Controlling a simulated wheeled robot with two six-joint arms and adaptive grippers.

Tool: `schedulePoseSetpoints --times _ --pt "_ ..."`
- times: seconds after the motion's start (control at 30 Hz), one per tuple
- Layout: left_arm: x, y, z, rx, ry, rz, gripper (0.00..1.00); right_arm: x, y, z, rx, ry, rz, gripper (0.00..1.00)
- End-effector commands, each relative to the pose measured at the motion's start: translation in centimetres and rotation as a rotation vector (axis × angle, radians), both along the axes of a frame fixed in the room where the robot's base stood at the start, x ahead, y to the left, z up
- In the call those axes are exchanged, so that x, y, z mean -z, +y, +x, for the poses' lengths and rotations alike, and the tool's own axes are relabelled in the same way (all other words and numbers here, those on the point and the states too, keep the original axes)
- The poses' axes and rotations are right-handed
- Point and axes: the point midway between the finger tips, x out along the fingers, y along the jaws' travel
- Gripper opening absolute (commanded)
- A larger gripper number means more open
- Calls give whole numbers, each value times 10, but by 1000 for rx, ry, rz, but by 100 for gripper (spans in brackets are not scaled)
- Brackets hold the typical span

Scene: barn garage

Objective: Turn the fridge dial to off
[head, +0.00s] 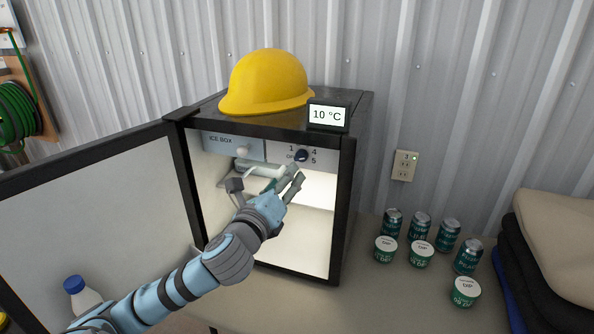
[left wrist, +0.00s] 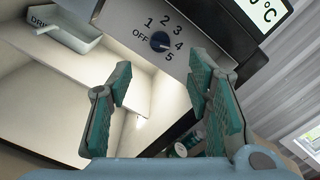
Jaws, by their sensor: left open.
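The fridge (head: 355,150) stands with its door (head: 95,200) swung open to the left. Its dark blue round dial (head: 301,156) sits on the grey panel at the top right inside. In the left wrist view the dial (left wrist: 160,41) has OFF and 1 to 5 printed around it. Its pale mark seems to point toward the 4–5 side; I cannot tell exactly. My left gripper (head: 267,182) is open and empty, just below and in front of the dial. In the left wrist view its fingers (left wrist: 162,68) are spread below the dial, apart from it. My right gripper is not in view.
A display (head: 327,115) reading 10 °C and a yellow hard hat (head: 268,82) sit on the fridge. A drip tray (left wrist: 63,32) hangs left of the dial, below the ice box (head: 232,146). Several cans (head: 448,235) and dip tubs (head: 421,253) stand to the right.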

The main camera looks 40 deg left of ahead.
Motion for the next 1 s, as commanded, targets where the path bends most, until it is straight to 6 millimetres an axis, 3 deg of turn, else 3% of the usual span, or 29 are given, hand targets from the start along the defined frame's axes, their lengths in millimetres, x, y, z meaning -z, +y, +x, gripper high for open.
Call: schedulePoseSetpoints --times 0.1,0.3,0.5,0.73,1.0 --pt "-4 12 34 -3 -5 -8 46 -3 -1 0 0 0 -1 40" --pt "-4 26 75 -1 -2 -7 46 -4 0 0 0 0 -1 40" --pt "-4 31 91 1 -1 -4 46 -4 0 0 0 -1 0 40" --pt "-4 32 92 1 -1 -4 46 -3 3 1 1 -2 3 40" --pt "-3 32 92 1 -1 -4 4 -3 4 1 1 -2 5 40"
